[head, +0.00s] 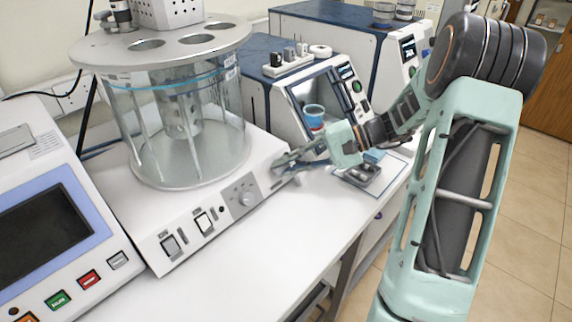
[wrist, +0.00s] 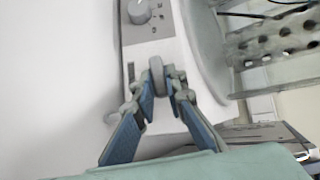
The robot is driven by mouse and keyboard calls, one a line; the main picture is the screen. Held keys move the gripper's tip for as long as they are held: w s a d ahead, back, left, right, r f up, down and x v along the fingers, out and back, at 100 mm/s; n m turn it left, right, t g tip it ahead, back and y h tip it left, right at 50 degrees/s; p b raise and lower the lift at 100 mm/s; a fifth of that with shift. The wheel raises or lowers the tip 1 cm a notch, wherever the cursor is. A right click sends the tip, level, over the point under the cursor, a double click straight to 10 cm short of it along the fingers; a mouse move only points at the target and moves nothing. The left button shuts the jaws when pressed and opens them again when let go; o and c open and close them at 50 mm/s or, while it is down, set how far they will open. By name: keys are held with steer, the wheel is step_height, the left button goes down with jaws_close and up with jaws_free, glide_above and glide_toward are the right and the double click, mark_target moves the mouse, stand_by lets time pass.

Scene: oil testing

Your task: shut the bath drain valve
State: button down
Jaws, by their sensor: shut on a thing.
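The bath is a glass vessel (head: 180,120) on a white base (head: 205,215) with a round dial (head: 245,198) and switches on its front. My gripper (head: 284,160) is at the right end of this base. In the wrist view my gripper (wrist: 163,80) has its two blue-padded fingers closed around a small grey piece, the drain valve (wrist: 172,74), beside the base's panel. The valve is mostly hidden by the fingers in the head view, and I cannot tell how far its handle is turned. The dial also shows in the wrist view (wrist: 140,12).
A tray with small items (head: 370,178) lies under my wrist near the bench edge. A blue-topped instrument (head: 300,90) with a blue cup (head: 314,112) stands behind. Another instrument with a dark screen (head: 45,230) is at left. The bench front (head: 270,265) is clear.

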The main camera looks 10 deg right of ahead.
steer(key=shift+m+y, duration=0.3)
steer(key=shift+m, duration=0.3)
steer(key=c, duration=2)
jaws_free()
steer(key=shift+o, duration=0.2)
steer(key=shift+d, duration=0.1)
steer(key=v, duration=1.1)
steer(key=shift+s+d, duration=0.25)
steer(key=shift+d, duration=0.1)
steer(key=shift+r, duration=0.1)
